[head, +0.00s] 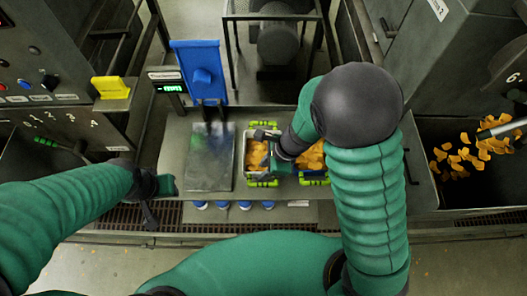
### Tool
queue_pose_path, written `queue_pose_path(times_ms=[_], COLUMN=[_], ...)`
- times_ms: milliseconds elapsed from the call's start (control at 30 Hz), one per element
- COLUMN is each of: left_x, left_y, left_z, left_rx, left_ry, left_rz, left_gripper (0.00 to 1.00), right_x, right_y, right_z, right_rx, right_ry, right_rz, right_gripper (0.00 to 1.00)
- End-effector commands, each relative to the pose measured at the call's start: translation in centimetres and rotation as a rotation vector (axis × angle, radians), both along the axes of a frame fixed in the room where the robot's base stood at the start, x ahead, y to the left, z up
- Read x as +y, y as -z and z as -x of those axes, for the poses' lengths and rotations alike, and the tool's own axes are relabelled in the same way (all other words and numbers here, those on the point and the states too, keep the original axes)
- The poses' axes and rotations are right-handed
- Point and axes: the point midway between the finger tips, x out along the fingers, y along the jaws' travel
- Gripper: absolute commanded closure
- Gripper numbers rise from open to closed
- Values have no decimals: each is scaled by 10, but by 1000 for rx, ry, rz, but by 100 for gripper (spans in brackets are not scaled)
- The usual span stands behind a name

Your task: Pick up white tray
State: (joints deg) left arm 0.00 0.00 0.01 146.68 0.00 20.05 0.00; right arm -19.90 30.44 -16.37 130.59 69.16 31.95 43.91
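A tray with a pale, whitish rim (248,169) and green end handles stands on the metal bench, holding orange pieces. My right gripper (266,140) is over this tray, coming in from its right side. It hides part of the tray and its contents. I cannot tell whether its fingers are open or shut, or whether they touch the tray. My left gripper (154,200) is left of the bench's front edge, away from the tray. Its fingers are small and dark, and their opening is unclear.
A second tray with orange pieces (312,158) stands close on the right, partly hidden by my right arm. A bare metal plate (210,157) lies left of the trays. A blue panel (199,68) rises behind it. A bin with orange pieces (462,182) is at right.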

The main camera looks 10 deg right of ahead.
Motion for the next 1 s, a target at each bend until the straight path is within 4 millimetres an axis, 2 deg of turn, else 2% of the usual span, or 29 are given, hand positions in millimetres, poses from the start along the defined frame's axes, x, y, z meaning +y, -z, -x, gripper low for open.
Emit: queue_pose_path(times_ms=[33, 200, 1000], left_x=[0, 0, 0], left_y=[0, 0, 0], left_z=[0, 0, 0], left_rx=[0, 0, 0], left_ry=[0, 0, 0], left_rz=[0, 0, 0], left_gripper=[64, 64, 64], right_x=[1, 2, 2], right_y=[0, -1, -1], right_z=[0, 1, 1], right_rx=[-1, -1, -1], right_ry=[-2, -1, -2], right_rz=[0, 1, 1], right_gripper=[79, 100, 100])
